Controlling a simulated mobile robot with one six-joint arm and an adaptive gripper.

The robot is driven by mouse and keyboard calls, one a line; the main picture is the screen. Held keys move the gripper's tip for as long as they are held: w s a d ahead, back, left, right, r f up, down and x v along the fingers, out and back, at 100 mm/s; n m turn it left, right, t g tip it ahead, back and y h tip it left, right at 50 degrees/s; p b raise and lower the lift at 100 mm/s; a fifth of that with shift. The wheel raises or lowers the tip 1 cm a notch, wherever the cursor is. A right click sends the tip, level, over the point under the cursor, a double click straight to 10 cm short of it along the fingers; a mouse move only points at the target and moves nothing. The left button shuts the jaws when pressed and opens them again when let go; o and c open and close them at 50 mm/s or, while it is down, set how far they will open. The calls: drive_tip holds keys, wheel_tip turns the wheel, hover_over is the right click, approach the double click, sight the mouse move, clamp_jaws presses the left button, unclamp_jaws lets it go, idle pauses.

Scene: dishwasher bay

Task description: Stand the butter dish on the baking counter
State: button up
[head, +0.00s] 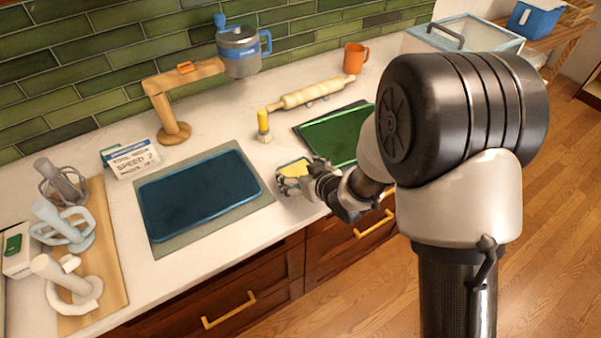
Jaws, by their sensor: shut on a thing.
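The butter dish (292,169), a small thing with a yellow top, is at the fingers of my gripper (304,181). My gripper is shut on it near the counter's front edge, and the fingers hide part of it. The baking counter (222,134) is a pale worktop along the green tiled wall. The dish is over or on the counter, between the blue tray and the green tray. I cannot tell whether its underside touches the counter.
A blue tray (197,198) on a grey mat lies left of the dish. A green tray (337,134) lies behind it to the right. A yellow-handled brush (263,124), rolling pin (312,94) and orange mug (355,58) stand or lie farther back. Mixer attachments occupy a wooden board (107,255).

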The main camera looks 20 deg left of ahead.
drive_tip(key=o, duration=1.3)
drive_tip(key=shift+r+p, duration=0.3)
drive_tip(key=shift+p, duration=0.05)
drive_tip(key=p+v, duration=0.3)
drive_tip(key=v, duration=0.9)
drive_tip(key=d+r+m+h, duration=0.25)
drive_tip(key=d+r, duration=0.25)
drive_tip(key=d, duration=0.4)
drive_tip(key=d+r+m+h, duration=0.2)
drive_tip(key=d+r+h, duration=0.25)
drive_tip(key=d, duration=0.35)
drive_tip(key=s+d+r+m+g, duration=0.1)
drive_tip(key=s+d+r+m, duration=0.1)
drive_tip(key=s, duration=0.8)
drive_tip(key=s+d+r+m+g+h, duration=0.1)
drive_tip(key=s+d+r+m+g, duration=0.1)
drive_tip(key=s, duration=0.8)
wheel_tip(320, 180, up, 3)
drive_tip(key=d+m, duration=0.1)
drive_tip(key=d, duration=0.1)
drive_tip(key=shift+d+f, duration=0.2)
drive_tip(key=shift+d, duration=0.15)
